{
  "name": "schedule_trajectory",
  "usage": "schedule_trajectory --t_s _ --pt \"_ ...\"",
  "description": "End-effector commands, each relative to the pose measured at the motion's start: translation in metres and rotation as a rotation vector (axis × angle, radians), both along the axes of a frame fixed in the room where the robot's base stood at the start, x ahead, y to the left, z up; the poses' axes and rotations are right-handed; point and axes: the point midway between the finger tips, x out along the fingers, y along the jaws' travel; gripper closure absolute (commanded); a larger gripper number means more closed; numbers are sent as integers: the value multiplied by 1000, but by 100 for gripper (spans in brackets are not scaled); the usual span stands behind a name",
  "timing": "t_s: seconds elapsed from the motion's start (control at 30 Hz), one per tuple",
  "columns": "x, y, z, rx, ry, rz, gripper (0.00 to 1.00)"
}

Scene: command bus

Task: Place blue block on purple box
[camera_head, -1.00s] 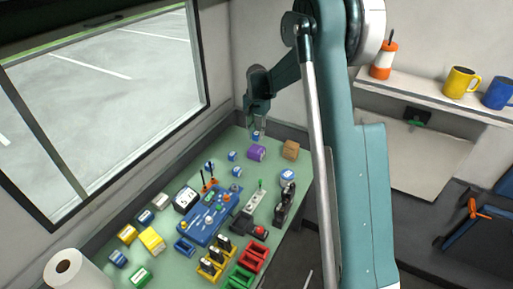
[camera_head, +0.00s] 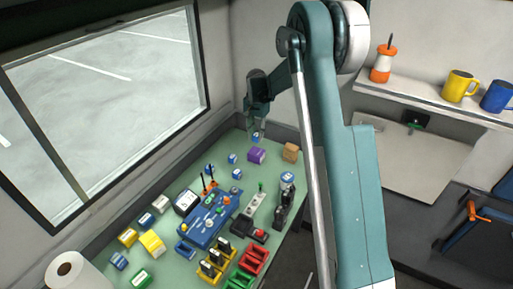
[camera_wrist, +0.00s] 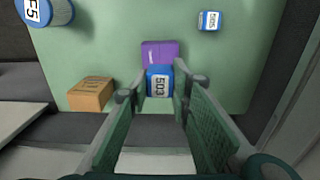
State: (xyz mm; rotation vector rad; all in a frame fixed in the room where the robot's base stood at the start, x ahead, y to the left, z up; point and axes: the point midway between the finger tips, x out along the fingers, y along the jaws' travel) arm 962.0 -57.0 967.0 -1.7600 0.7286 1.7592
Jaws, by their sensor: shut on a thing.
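My gripper (camera_head: 258,133) is shut on a blue block (camera_head: 255,138) at the far end of the green table. In the wrist view the blue block (camera_wrist: 160,82), with a white label reading 503, sits between the fingertips of my gripper (camera_wrist: 163,92). The purple box (camera_head: 256,155) stands on the table just below the held block in the head view. In the wrist view the purple box (camera_wrist: 160,52) shows just beyond the block, which covers part of its near edge. Whether block and box touch, I cannot tell.
A brown box (camera_head: 291,152) stands right of the purple box. A blue-and-white can (camera_head: 287,180) and a blue fixture (camera_head: 208,218) are nearer. Walls and the window border the table's far end.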

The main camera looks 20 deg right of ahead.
Motion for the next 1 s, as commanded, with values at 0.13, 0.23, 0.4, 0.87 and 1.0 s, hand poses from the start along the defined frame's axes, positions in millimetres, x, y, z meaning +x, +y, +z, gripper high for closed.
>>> schedule_trajectory --t_s 0.13,0.23,0.4,0.87,1.0 --pt "0 0 -21 0 0 0 91" --pt "0 0 -30 0 0 0 91" --pt "0 0 -33 0 0 0 91" --pt "0 0 -51 0 0 0 91" --pt "0 0 -65 0 0 0 91"
